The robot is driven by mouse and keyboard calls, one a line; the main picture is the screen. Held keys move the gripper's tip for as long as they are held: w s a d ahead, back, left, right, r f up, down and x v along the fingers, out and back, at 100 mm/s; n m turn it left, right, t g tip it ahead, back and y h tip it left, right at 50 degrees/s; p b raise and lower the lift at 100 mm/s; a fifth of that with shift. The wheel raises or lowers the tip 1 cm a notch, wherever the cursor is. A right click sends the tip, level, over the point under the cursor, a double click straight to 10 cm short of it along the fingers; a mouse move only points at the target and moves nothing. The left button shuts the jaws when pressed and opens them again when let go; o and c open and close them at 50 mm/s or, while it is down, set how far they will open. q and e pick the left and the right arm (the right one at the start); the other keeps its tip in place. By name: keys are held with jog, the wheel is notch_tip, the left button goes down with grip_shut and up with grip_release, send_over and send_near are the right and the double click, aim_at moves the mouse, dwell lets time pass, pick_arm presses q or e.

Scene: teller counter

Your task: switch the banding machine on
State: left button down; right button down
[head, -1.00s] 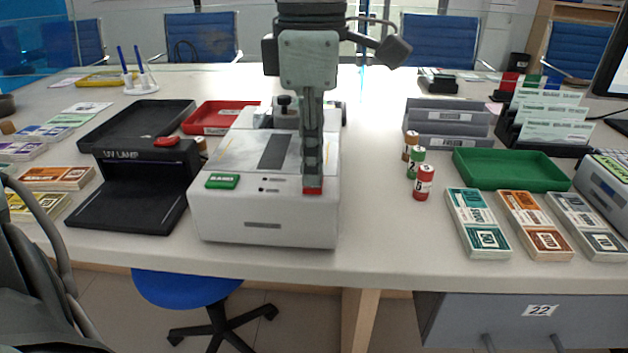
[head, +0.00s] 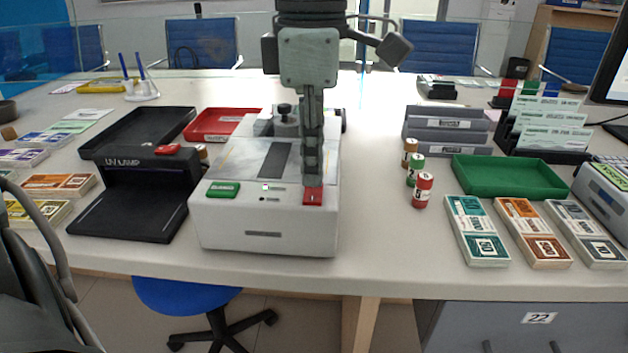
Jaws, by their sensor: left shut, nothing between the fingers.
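The banding machine (head: 290,228) is a white box on the counter with a grey slot area on top. Beside the label, a small indicator (head: 265,187) shows bright with a reddish edge. My left gripper (head: 313,182) points down over the machine, shut and empty. Its fingertips are at the back edge of the red switch; I cannot tell whether they touch it. The gripper hides part of the machine's top. My right gripper is not in view.
A black UV lamp (head: 135,195) stands close on the left, with black and red trays behind it. Red, green and brown rolls, a green tray (head: 510,174) and banknote bundles are on the right. Counter between machine and rolls is clear.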

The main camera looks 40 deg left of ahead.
aim_at(313, 197)
pick_arm(q)
jog(key=shift+r+p, duration=1.45)
jog(key=shift+r, duration=1)
